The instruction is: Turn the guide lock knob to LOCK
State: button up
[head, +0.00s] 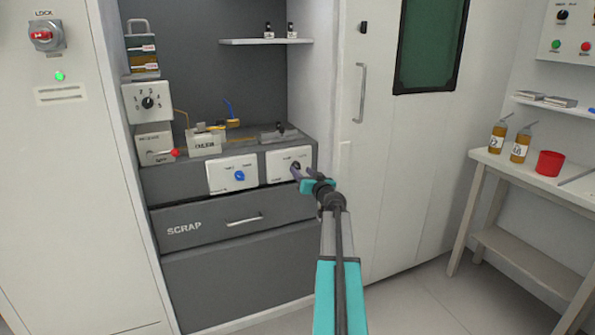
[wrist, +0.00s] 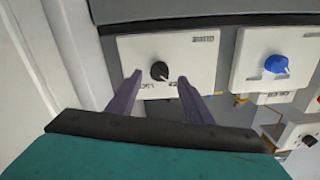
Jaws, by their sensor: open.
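A small black knob (wrist: 159,71) sits on a white panel (wrist: 195,55) in the wrist view. The same panel (head: 277,159) shows in the head view, at the right end of the grey station. The panel's labels appear upside down in the wrist view and are too small to read, so I cannot tell the knob's setting or confirm it is the guide lock. My gripper (wrist: 160,82) is open, with one finger on each side of the knob and a gap to each. In the head view my gripper (head: 299,173) is at the panel and partly hides the knob.
A white panel with a blue knob (head: 239,175) is left of the black knob's panel in the head view; its blue knob (wrist: 276,65) is on the right in the wrist view. A red-handled lever (head: 174,153) is further left. A SCRAP drawer (head: 215,225) lies below.

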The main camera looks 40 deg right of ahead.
aim_at(297, 167)
jog(key=shift+x, duration=1.65)
jog(key=shift+c, duration=0.4)
jog(key=c, duration=0.9)
jog(key=shift+a+f, duration=0.1)
jog(key=shift+a, duration=0.15)
jog(key=shift+c, duration=0.4)
jog(key=shift+d, duration=0.1)
